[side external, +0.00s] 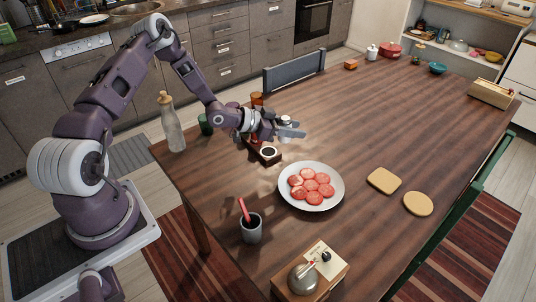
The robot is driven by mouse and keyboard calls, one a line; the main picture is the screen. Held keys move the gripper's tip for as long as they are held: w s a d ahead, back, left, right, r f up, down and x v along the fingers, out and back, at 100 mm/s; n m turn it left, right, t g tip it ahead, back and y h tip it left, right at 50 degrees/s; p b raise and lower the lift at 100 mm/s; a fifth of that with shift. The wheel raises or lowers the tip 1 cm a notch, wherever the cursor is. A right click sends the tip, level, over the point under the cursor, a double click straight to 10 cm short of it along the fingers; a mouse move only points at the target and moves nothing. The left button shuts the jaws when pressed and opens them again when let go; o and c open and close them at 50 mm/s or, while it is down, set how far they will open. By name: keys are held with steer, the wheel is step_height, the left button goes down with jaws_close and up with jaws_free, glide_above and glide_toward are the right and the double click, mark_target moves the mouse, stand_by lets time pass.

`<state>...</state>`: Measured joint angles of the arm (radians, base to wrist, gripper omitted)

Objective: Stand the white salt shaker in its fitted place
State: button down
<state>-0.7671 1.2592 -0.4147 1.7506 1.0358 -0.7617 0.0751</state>
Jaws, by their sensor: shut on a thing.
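My gripper (291,129) is over the table, just right of and above a small dark wooden holder (252,144). It is shut on a small pale thing (285,138), which looks like the white salt shaker; the fingers hide most of it. The holder has a round, white-rimmed dark spot (268,152) at its near end; whether that is an empty place or a filled one is too small to tell. My wrist hides part of the holder's far end.
A plate of tomato slices (338,195) lies right of the holder. A glass bottle (172,125), a green cup (206,124) and an amber bottle (257,99) stand nearby. A grey cup (250,230) is nearer. The table's middle right is clear around two boards (384,180).

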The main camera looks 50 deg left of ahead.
steer(key=n+y, duration=0.2)
glide_above(276, 149)
steer(key=shift+t, duration=0.3)
step_height(276, 149, down, 10)
steer(key=shift+r, duration=0.1)
steer(key=c, duration=0.9)
jaws_free()
steer(key=shift+f, duration=0.2)
